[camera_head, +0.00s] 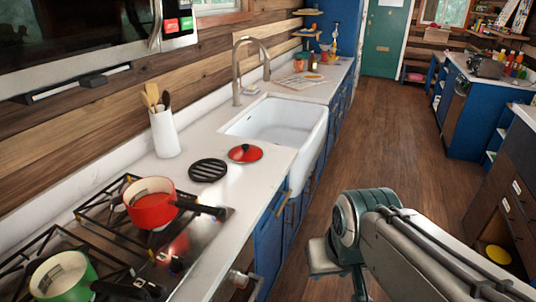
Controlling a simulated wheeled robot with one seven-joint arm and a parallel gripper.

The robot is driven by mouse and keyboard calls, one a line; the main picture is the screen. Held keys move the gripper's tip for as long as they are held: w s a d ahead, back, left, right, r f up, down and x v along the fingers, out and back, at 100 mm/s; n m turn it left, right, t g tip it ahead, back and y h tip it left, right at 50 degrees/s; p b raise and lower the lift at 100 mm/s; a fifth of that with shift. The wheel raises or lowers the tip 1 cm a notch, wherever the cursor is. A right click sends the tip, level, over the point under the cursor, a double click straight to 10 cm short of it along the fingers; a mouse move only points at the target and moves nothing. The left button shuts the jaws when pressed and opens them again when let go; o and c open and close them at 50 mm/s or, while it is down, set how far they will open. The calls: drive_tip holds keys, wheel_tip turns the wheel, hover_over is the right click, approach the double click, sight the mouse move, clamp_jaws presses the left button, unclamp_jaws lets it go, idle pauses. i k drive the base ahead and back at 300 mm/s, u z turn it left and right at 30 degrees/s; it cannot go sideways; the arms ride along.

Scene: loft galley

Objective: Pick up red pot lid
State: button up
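My arm shows at the lower right, over the floor and to the right of the counter, apart from the lid. Its visible links run down out of the picture, and the gripper's fingers do not show. The lid is unobstructed. A red pot (152,203) without a lid stands on the stove, with its black handle pointing right.
A black round trivet (208,170) lies just left of the lid. A white utensil crock (165,134) stands by the wall. The white sink (279,121) lies behind the lid. A green pot (64,277) is on the stove (190,250). The wooden floor (390,135) is open beyond my arm.

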sight(243, 153)
drive_tip(key=z, duration=0.15)
drive_tip(key=k, duration=0.3)
drive_tip(key=z, duration=1)
drive_tip(key=i, duration=1.5)
drive_tip(key=u, duration=0.4)
drive_tip(key=i, duration=1.2)
drive_tip(key=u, duration=1.7)
drive_tip(key=i, duration=0.65)
drive_tip(key=u, duration=0.6)
